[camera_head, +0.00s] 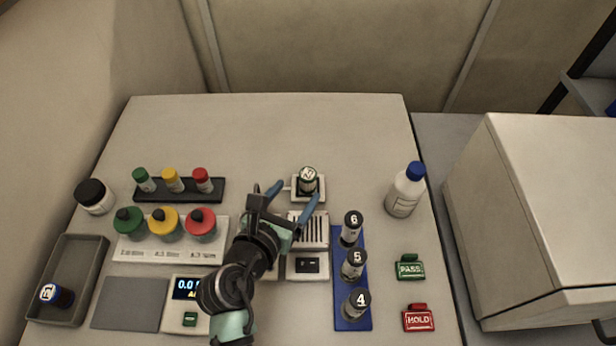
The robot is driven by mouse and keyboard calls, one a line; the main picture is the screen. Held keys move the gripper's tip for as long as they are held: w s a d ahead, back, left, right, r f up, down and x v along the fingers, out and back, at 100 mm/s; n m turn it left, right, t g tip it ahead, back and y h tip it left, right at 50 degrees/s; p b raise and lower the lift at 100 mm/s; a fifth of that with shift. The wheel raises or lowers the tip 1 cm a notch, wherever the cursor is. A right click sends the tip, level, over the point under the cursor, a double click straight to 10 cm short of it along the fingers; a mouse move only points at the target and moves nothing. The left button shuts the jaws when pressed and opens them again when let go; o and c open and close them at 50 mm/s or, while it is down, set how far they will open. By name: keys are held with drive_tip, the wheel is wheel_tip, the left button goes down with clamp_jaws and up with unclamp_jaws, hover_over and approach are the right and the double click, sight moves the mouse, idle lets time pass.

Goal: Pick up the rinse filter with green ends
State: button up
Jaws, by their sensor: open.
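The rinse filter (308,178) is a short cylinder with a pale marked top and dark green at its ends. It stands upright on a small white holder (293,185) near the middle of the table. The mark on its top is too small to read surely. I cannot tell whether a finger touches the holder.
A blue rack (339,240) with numbered cylinders 4, 5 and 6 is close on the right. Left are a black vial rack (216,195), coloured-lid jars and a grey tray (87,275) with a blue-ended cylinder (58,296). A white bottle (404,195) stands right; the back table is clear.

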sight(304, 182)
drive_tip(key=x, duration=0.6)
drive_tip(key=shift+r, duration=0.15)
clamp_jaws()
